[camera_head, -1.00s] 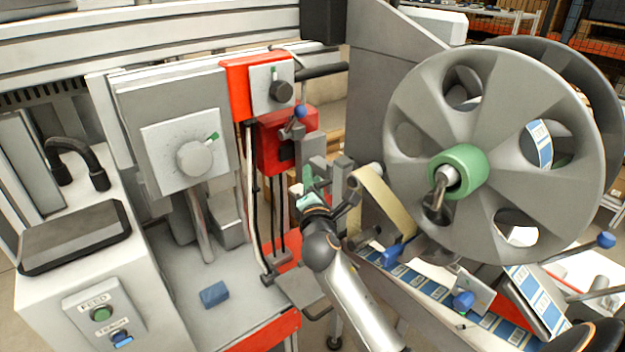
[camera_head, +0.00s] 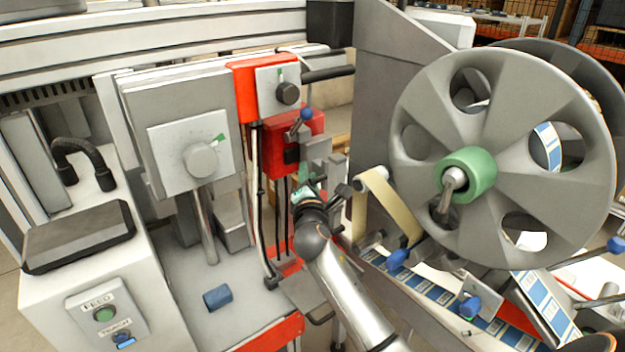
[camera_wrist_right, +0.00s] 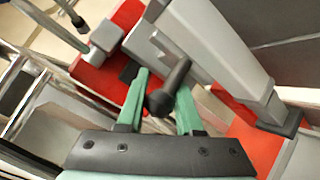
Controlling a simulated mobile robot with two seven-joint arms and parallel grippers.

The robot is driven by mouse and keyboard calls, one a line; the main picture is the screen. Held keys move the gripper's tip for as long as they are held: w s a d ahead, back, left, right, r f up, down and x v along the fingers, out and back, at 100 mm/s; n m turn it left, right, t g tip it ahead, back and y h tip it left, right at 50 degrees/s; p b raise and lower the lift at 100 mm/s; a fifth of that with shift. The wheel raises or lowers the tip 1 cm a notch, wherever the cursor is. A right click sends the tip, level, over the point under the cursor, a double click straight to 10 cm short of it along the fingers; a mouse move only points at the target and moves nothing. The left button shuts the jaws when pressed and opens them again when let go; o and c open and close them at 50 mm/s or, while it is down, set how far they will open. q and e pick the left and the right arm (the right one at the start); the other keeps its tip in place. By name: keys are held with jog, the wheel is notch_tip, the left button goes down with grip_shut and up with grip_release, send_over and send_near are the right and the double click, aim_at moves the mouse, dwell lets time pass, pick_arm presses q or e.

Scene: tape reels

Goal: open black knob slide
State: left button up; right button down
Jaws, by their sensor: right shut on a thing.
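A black knob (camera_wrist_right: 168,92) on a short stem shows in the right wrist view, between the green fingers of my right gripper (camera_wrist_right: 162,98). The gripper is shut on it. The knob joins a grey slide block (camera_wrist_right: 165,48) beside a red mount. In the head view my right gripper (camera_head: 306,190) reaches in at the centre, in front of the grey and red parts below the red box. My own wrist hides much of the knob there. My left gripper is not in view.
A large grey reel (camera_head: 540,200) with a green hub stands to the right, close to my forearm. A blue-capped lever (camera_head: 305,114) and a dial box (camera_head: 277,92) sit above the gripper. A blue block (camera_head: 217,298) lies on the machine bed.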

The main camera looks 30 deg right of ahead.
jog(key=c, duration=0.8)
grip_release()
jog(key=shift+c, duration=0.2)
jog(key=v, duration=1.2)
jog(key=shift+s+a+b, duration=0.2)
jog(key=shift+s+b, duration=0.05)
jog(key=shift+b, duration=0.1)
